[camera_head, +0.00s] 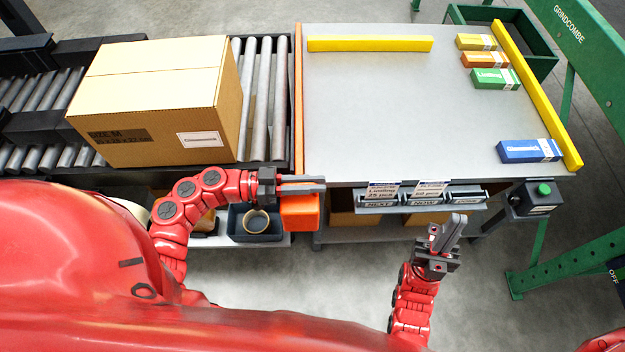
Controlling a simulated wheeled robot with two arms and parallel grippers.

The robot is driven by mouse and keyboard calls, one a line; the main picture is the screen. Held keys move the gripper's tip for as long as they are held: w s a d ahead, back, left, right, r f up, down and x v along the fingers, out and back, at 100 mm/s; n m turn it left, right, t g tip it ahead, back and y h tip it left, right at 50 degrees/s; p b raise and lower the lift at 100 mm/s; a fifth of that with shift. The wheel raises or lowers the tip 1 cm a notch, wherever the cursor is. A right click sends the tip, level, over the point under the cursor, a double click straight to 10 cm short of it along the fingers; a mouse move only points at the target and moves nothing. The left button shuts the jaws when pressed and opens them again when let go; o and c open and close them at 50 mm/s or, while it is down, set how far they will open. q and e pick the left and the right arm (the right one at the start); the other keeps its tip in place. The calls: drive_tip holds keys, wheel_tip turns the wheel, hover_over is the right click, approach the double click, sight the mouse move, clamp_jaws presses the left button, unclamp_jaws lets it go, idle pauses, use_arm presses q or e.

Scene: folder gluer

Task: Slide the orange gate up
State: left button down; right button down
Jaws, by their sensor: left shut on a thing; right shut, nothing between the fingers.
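The orange gate (298,100) shows as a thin upright strip between the roller conveyor and the grey table. An orange block (300,212), which looks like the gate's front part, sits at its near end, below the table's front edge. My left gripper (312,186) is at this orange block and shut on it; the fingers hide its upper part. How high the gate stands is hard to tell from above. My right gripper (455,226) is shut and empty, in front of the table near the label holders.
A large cardboard box (155,95) stands on the roller conveyor (262,100), left of the gate. The grey table (390,110) carries yellow rails (370,44) and several small coloured boxes (530,150). A green-button box (535,198) is at the table's right front. A dark bin (255,224) is below left.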

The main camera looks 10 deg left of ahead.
use_arm(q)
drive_tip(key=shift+r, duration=0.2)
drive_tip(key=c, duration=0.8)
unclamp_jaws()
drive_tip(key=shift+s, duration=0.1)
drive_tip(key=shift+c, duration=0.2)
drive_tip(key=shift+f, duration=0.1)
drive_tip(key=shift+a, duration=0.25)
drive_tip(key=b+v, duration=0.8)
drive_tip(key=v, duration=0.9)
drive_tip(key=shift+b, duration=0.3)
